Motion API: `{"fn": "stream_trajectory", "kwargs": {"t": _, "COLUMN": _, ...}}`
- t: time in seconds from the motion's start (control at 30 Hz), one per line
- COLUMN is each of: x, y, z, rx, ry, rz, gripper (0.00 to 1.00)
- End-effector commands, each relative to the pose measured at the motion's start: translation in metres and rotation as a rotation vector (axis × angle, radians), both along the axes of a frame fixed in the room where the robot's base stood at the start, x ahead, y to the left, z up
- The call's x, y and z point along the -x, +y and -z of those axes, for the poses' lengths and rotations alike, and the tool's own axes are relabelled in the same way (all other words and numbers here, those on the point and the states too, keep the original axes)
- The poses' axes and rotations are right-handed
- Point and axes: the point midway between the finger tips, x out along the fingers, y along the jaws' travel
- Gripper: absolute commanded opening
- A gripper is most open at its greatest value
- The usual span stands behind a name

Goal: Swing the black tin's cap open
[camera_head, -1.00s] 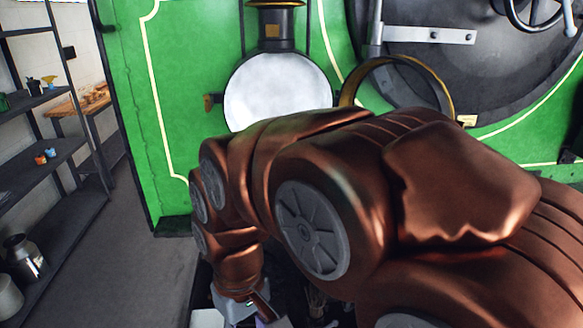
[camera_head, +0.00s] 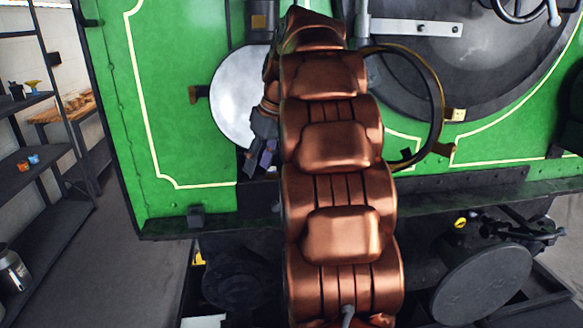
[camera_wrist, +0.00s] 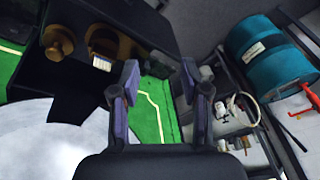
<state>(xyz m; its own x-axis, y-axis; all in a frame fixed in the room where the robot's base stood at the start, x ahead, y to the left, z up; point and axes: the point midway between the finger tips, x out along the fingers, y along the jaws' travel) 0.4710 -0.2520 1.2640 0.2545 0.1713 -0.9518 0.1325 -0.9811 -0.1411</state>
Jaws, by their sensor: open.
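I cannot tell for sure which thing is the black tin. A black lamp housing with a brass plate (camera_head: 259,21) stands above a round white reflector (camera_head: 228,98) on the green tram front. In the wrist view a black body (camera_wrist: 75,82) with a brass knob (camera_wrist: 58,43) and a brass fitting (camera_wrist: 108,42) fills the upper left; no cap is clearly made out. My gripper (camera_wrist: 160,76) is open and empty, its two fingers apart. In the head view my gripper (camera_head: 259,160) is low in front of the reflector's right side, partly hidden by my arm.
A dark shelf rack (camera_head: 45,160) stands at the left, with floor between. The wrist view shows a teal drum (camera_wrist: 262,52) at the right.

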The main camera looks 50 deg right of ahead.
Motion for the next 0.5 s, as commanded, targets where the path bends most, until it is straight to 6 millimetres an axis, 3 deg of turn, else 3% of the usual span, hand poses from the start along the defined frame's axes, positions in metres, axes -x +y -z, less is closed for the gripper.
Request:
{"fn": "stream_trajectory", "kwargs": {"t": 0.03, "x": -0.002, "y": -0.022, "z": 0.000, "rx": 0.011, "ry": -0.021, "rz": -0.007, "gripper": 0.46}}
{"fn": "stream_trajectory", "kwargs": {"t": 0.2, "x": -0.002, "y": -0.076, "z": -0.007, "rx": 0.051, "ry": -0.081, "rz": -0.065, "gripper": 0.46}}
{"fn": "stream_trajectory", "kwargs": {"t": 0.4, "x": 0.006, "y": -0.119, "z": -0.012, "rx": 0.095, "ry": -0.124, "rz": -0.123, "gripper": 0.46}}
{"fn": "stream_trajectory", "kwargs": {"t": 0.5, "x": 0.009, "y": -0.130, "z": -0.013, "rx": 0.107, "ry": -0.136, "rz": -0.140, "gripper": 0.46}}
